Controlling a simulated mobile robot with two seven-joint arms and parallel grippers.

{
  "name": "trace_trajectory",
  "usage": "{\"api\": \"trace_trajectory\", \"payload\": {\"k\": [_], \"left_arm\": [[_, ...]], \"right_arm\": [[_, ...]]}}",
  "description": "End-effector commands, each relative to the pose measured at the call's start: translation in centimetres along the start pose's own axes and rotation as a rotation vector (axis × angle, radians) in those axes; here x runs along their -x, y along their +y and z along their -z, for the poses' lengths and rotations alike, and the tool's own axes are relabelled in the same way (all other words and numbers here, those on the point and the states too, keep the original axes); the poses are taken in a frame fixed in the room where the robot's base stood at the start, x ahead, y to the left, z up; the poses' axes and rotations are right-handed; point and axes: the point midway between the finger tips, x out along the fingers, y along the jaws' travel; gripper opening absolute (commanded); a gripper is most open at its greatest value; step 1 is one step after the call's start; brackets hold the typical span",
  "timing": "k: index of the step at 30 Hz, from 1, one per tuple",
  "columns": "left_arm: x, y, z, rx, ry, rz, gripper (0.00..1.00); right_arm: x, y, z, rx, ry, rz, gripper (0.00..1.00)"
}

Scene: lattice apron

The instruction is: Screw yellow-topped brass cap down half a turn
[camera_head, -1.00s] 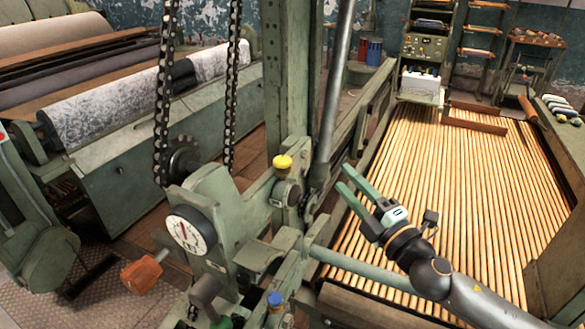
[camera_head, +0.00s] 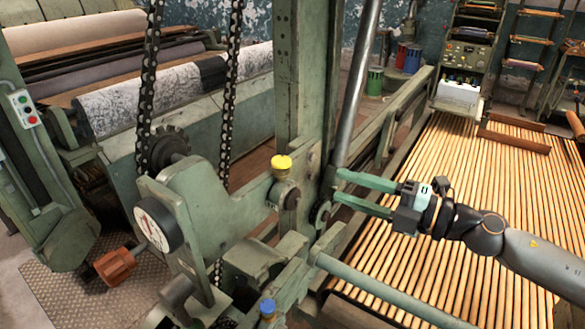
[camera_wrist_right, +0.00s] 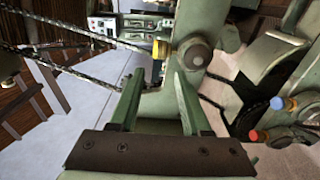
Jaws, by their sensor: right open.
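The yellow-topped brass cap (camera_head: 282,162) sits upright on a small green housing in the middle of the machine in the head view. In the right wrist view its yellow top (camera_wrist_right: 156,48) shows beyond the fingertips, beside a round grey boss (camera_wrist_right: 195,55). My right gripper (camera_head: 337,185) comes in from the right with its green fingers spread and empty. Its tips are right of the cap and slightly lower in the head view, apart from it. The open fingers also show in the right wrist view (camera_wrist_right: 160,80). My left gripper is in neither view.
A green upright post (camera_head: 303,80) and a slanted steel rod (camera_head: 355,85) rise close behind. Chains (camera_head: 229,100) hang to the left. A slatted bed (camera_head: 470,220) lies right.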

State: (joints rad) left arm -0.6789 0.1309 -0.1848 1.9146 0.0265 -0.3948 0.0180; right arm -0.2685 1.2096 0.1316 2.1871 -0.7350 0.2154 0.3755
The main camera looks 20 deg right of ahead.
Motion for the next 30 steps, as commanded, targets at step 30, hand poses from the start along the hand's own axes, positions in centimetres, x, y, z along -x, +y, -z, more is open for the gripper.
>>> {"api": "trace_trajectory", "payload": {"k": [30], "left_arm": [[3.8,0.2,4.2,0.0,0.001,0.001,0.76]], "right_arm": [[-8.7,0.6,-0.1,0.003,-0.002,-0.003,0.47]]}}
